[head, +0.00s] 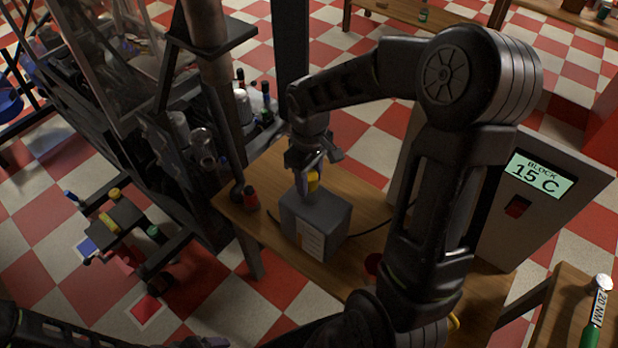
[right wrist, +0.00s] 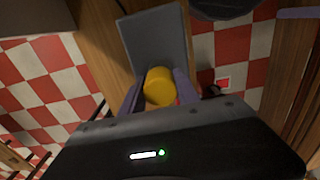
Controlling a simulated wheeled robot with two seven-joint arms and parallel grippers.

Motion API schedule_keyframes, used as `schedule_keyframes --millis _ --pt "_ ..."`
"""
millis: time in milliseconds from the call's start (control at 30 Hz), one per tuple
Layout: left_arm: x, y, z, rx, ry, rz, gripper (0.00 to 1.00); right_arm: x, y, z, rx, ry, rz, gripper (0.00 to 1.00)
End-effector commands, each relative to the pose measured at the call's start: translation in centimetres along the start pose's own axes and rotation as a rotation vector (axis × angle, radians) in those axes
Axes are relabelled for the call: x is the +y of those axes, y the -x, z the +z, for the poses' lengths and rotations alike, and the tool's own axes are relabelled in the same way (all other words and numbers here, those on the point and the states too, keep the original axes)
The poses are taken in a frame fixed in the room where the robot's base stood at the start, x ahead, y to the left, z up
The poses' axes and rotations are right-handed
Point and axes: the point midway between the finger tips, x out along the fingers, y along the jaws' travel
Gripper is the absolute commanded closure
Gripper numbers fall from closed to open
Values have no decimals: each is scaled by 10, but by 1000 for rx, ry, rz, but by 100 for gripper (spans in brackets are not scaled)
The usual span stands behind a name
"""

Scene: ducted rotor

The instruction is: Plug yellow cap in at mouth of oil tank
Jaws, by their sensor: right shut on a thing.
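My right gripper (head: 308,183) is shut on the yellow cap (head: 313,181) and holds it at the top of a grey box-shaped tank (head: 312,222) with a pale label on its front. In the right wrist view the yellow cap (right wrist: 158,86) sits between the two fingers, over the near part of the grey tank top (right wrist: 155,38). The mouth of the tank is hidden, and I cannot tell whether the cap touches it. Part of my left arm shows at the lower left of the head view; its gripper is not clearly visible.
The tank stands on a wooden table (head: 268,180). A small red and black item (head: 250,197) is left of it, and a dark cable lies beside it. A block unit with a "15 C" display (head: 541,175) stands at the right. Dark posts and a rack rise at the left.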

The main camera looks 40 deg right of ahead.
Motion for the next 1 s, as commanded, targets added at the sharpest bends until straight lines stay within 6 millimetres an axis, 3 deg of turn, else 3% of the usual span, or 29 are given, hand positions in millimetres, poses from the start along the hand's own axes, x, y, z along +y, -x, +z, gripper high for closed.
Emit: schedule_keyframes --millis 333,700,1000 --pt "0 0 0 0 0 0 20 0 0 0 -1 0 -1 37" --pt "4 3 -4 9 -6 9 20 0 0 0 0 0 -1 37" --pt "2 -1 -3 8 -6 9 20 0 47 -1 4 0 2 37"
